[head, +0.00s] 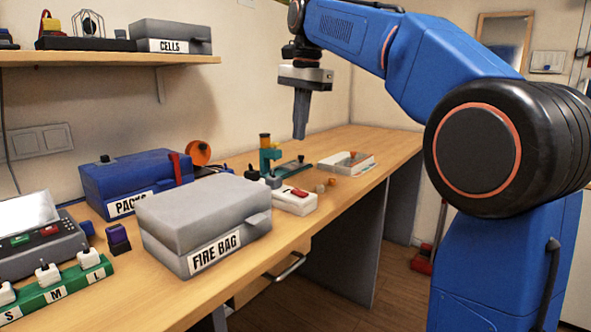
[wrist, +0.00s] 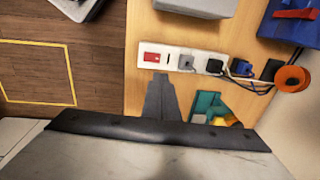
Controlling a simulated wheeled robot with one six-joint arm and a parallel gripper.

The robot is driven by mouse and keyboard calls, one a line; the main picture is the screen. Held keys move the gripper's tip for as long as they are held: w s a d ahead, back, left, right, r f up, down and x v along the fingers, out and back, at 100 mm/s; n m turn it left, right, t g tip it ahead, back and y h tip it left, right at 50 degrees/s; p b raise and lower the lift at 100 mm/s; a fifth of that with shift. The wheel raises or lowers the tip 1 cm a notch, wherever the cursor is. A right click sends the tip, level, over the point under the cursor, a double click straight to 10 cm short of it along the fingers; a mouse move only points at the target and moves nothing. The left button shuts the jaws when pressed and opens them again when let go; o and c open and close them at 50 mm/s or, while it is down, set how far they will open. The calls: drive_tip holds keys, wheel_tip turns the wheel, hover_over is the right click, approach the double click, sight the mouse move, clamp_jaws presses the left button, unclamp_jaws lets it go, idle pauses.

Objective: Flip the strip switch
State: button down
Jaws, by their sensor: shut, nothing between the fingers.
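The white power strip (head: 298,206) lies on the workbench beside the grey FIRE BAG box. Its red switch (head: 296,193) is on the near end. In the wrist view the strip (wrist: 200,60) runs left to right, with the red switch (wrist: 152,57) at its left end and several plugs in it. I cannot tell which way the switch is set. My gripper (head: 300,135) points down above the bench, its fingers together and empty. In the wrist view the fingertips (wrist: 160,77) show just below the strip, near the switch end.
The FIRE BAG box (head: 190,225) and blue PACKS box (head: 125,182) stand left of the strip. An orange reel (wrist: 292,79) and a teal tool (wrist: 207,104) are near its plugs. A white tray (head: 346,163) lies further back. The bench's front edge is close to the strip.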

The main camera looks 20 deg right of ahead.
sight(297, 191)
drive_tip(key=f, duration=0.4)
drive_tip(key=w+f, duration=0.1)
drive_tip(key=f, duration=0.4)
drive_tip(key=a+f, duration=0.1)
drive_tip(key=f, duration=0.3)
drive_tip(key=shift+w+f, duration=0.2)
drive_tip(key=shift+f, duration=0.2)
drive_tip(key=shift+f, duration=0.25)
drive_tip(key=shift+s+d+r, duration=0.3)
drive_tip(key=shift+s+d, duration=0.1)
drive_tip(key=shift+s, duration=0.15)
drive_tip(key=shift+r, duration=0.15)
drive_tip(key=shift+r, duration=0.35)
wheel_tip(297, 191, up, 13)
drive_tip(key=w+a, duration=0.1)
drive_tip(key=shift+w, duration=0.2)
